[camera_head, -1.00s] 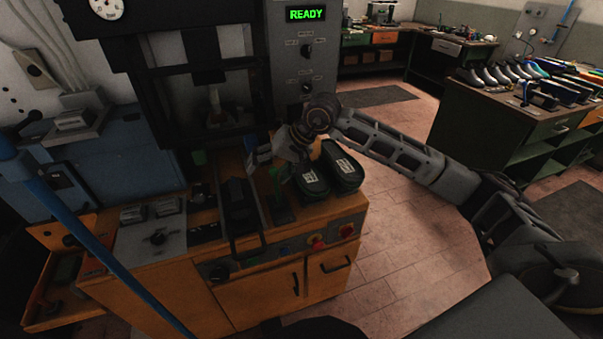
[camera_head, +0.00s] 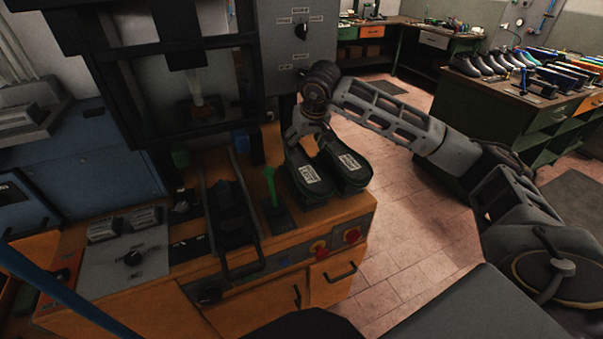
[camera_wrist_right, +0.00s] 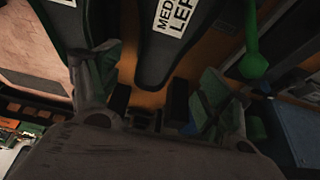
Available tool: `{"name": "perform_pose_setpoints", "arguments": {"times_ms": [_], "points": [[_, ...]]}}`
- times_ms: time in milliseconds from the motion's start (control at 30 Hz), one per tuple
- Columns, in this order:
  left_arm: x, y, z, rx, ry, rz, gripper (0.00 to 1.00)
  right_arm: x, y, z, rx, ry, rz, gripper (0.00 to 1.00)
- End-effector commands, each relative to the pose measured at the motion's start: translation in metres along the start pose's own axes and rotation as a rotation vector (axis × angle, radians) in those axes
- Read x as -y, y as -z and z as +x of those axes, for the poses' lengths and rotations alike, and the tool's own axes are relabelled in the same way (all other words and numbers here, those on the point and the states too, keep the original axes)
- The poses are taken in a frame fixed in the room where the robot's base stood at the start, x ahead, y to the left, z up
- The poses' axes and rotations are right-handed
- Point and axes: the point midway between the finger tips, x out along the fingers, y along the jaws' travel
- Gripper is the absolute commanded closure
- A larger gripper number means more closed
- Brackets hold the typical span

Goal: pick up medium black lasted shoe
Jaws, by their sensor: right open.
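Two black shoes with white labels lie side by side on the orange bench top. The left one (camera_head: 310,178) also shows in the right wrist view (camera_wrist_right: 182,52), its label partly reading "MED" and "LEF". The second black shoe (camera_head: 348,164) lies just to its right; its label is too small to read. My right gripper (camera_head: 307,136) is at the far end of the shoes, fingers pointing down. In the wrist view its fingers (camera_wrist_right: 160,72) are spread, with the labelled shoe between and ahead of them. It holds nothing. I cannot tell whether a finger touches. My left gripper is out of view.
An upright green lever (camera_head: 270,185) stands just left of the shoes. A black slide fixture (camera_head: 232,215) is further left. The press (camera_head: 190,75) rises behind. Red buttons (camera_head: 319,248) are on the bench front. Several shoes (camera_head: 495,63) stand on a far bench.

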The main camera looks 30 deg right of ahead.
Motion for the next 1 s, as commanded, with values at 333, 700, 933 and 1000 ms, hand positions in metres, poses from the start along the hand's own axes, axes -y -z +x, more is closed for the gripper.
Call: {"name": "perform_pose_setpoints", "arguments": {"times_ms": [333,700,933,1000], "points": [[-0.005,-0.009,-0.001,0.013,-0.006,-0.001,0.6,0.0,0.0,0.006,0.002,0.002,0.001,0.21],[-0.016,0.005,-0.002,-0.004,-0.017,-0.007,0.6,0.001,0.0,0.05,0.003,0.002,0.001,0.21],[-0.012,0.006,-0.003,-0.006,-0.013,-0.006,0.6,0.001,0.0,0.077,0.002,0.003,0.001,0.21],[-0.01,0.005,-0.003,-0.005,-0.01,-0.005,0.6,0.001,0.0,0.082,0.002,0.003,0.001,0.21]]}}
